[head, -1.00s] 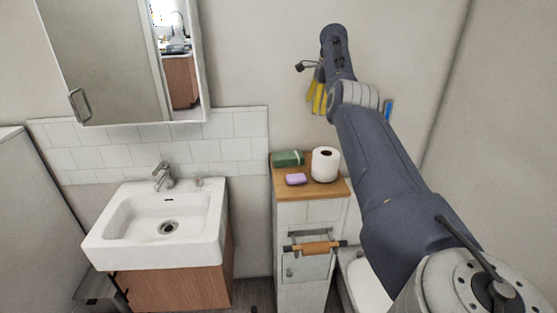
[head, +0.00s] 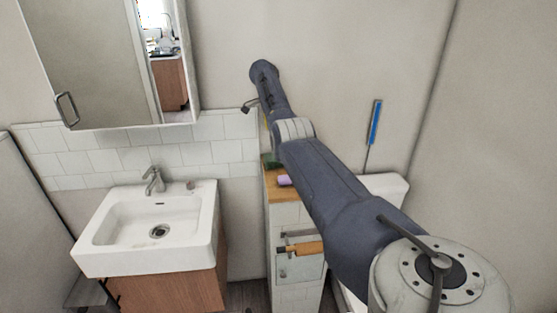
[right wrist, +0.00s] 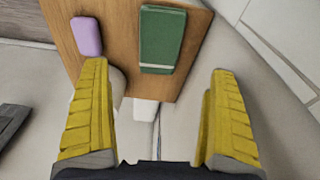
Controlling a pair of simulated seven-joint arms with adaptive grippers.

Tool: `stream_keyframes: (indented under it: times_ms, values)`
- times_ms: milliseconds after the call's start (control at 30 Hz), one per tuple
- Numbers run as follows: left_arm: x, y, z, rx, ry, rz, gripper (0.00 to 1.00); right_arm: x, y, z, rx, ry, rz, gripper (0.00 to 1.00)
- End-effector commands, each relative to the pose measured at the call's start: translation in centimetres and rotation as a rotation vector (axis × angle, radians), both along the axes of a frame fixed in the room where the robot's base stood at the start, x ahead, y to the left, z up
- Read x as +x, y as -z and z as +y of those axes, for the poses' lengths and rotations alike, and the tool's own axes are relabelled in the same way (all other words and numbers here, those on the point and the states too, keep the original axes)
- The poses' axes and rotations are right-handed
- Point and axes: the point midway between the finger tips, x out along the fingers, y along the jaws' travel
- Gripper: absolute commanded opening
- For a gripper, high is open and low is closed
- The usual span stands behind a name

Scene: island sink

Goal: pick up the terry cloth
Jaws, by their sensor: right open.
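The terry cloth appears to be the green folded bundle with a pale stripe near one end (right wrist: 163,38). It lies on the wooden cabinet top (right wrist: 120,35); in the head view only a bit of the cloth (head: 269,160) shows beside my right arm. My right gripper (right wrist: 160,70) is open and empty. In the right wrist view its yellow fingers are spread, with the cloth beyond and between the tips, and no contact shows. In the head view my arm hides most of this gripper. My left gripper is not in view.
A purple soap bar (right wrist: 87,36) lies beside the cloth on the cabinet top. A white sink (head: 150,228) stands to the left, with a mirror cabinet (head: 95,60) above. A blue-handled brush (head: 375,122) is at the right. An orange-brown handle (head: 305,249) juts from the cabinet front.

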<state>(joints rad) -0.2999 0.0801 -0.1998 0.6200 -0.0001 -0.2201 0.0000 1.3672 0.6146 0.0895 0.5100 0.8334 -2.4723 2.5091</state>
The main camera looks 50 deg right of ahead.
Motion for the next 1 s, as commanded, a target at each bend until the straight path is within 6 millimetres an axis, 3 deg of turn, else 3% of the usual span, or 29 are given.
stream_keyframes:
  times_ms: [300,667,1000]
  values:
    - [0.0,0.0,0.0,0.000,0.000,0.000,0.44,-0.5,5.2,-0.7,-0.001,0.001,0.002,0.93]
    - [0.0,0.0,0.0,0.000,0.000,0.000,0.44,-0.7,7.2,-0.9,0.000,0.001,0.000,0.93]
    - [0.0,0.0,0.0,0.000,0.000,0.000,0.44,-1.0,11.0,-1.4,0.000,0.000,0.001,0.93]
